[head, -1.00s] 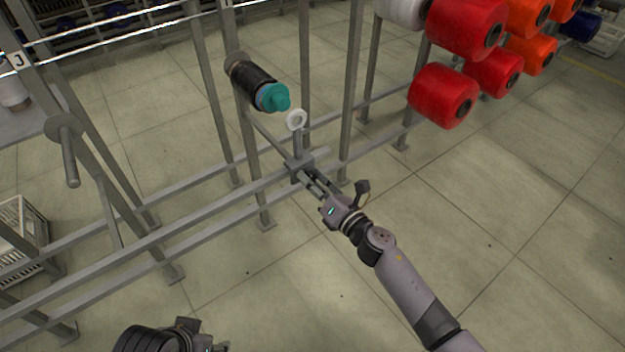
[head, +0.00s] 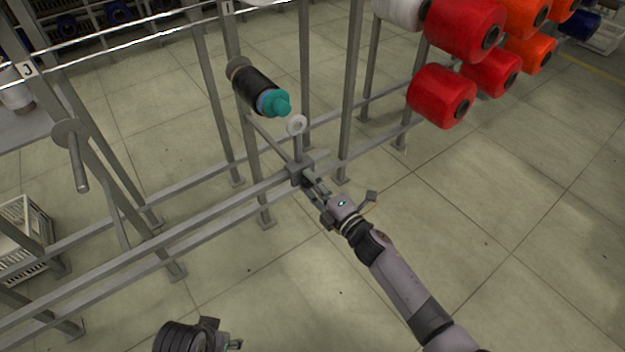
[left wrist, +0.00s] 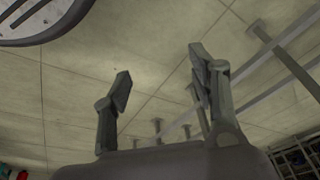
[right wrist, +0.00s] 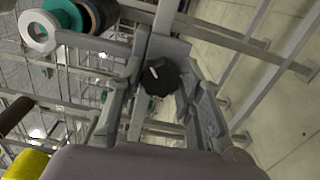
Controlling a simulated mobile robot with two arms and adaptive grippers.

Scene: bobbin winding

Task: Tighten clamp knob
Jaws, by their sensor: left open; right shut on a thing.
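The clamp knob (right wrist: 161,77) is black and lobed with a white mark, and it shows between my right fingers in the right wrist view. In the head view the knob is hidden by my right gripper (head: 317,187), which is at the grey clamp block (head: 300,171) on the rail. My right gripper is shut on the knob; its fingers (right wrist: 157,95) flank it on both sides. My left gripper (left wrist: 160,85) is open and empty, pointing over bare floor. In the head view only part of my left arm shows at the bottom.
A white ring guide (head: 297,125) stands on a post above the clamp. Red cones (head: 442,95) hang at upper right. A white crate (head: 22,240) stands at left. Floor at right is clear.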

